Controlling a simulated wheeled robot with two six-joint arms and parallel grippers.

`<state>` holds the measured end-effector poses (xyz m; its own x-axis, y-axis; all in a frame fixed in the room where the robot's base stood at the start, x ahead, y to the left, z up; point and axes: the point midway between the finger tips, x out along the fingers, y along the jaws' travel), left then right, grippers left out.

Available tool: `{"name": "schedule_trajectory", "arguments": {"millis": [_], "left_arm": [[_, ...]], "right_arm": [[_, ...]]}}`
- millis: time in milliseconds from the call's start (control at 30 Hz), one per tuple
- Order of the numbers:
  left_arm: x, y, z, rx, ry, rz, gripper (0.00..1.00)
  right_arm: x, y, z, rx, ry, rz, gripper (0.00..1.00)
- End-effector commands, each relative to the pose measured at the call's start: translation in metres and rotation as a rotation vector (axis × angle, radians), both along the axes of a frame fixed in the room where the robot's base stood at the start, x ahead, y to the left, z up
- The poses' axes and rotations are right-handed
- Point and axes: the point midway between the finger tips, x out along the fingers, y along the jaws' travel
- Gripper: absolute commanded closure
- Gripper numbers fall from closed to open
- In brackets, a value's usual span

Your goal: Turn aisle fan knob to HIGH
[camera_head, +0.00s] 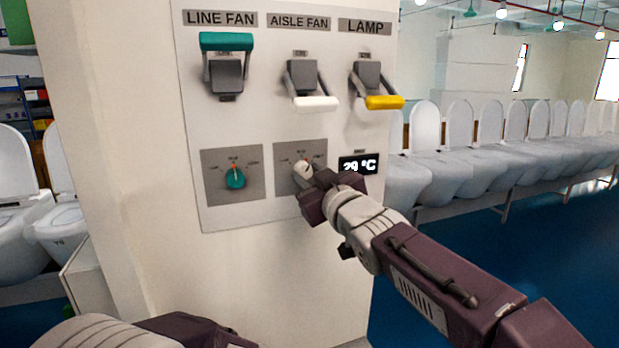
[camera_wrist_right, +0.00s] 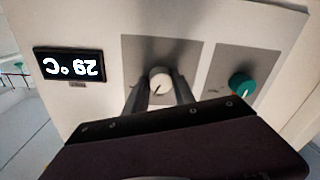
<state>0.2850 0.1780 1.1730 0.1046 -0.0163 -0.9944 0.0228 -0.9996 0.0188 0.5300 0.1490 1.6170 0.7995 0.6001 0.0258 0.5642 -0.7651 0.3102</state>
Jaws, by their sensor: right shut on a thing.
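The aisle fan knob (camera_head: 303,168) is a white round knob on a grey square plate (camera_head: 288,191), below the AISLE FAN label (camera_head: 299,23). My right gripper (camera_head: 308,174) reaches it from the lower right and covers part of the plate. In the right wrist view the white knob (camera_wrist_right: 160,81) sits between the two fingers of the right gripper (camera_wrist_right: 159,90), which is shut on it. A dark pointer line shows on the knob's face. The scale marks are too small to read. My left arm shows at the bottom left, but its gripper is out of view.
The teal line fan knob (camera_head: 235,178) is left of the aisle fan knob. Above are levers with teal (camera_head: 226,41), white (camera_head: 315,103) and yellow (camera_head: 384,102) handles. A 29 °C display (camera_head: 358,164) is close right of the gripper. Rows of toilets stand beyond the panel.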

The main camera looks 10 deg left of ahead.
Motion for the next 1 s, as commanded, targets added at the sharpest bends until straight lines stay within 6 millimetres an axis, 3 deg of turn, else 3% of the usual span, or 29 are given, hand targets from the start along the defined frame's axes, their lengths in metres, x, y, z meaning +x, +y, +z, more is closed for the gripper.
{"name": "schedule_trajectory", "arguments": {"millis": [500, 1000], "left_arm": [[0.000, 0.000, -0.019, 0.000, 0.000, 0.000, 1.00], [0.000, 0.000, -0.027, 0.000, 0.000, 0.000, 1.00]], "right_arm": [[-0.001, 0.001, -0.002, 0.355, 0.236, 0.001, 1.00], [-0.001, 0.002, 0.000, 0.488, 0.326, 0.001, 1.00]]}}
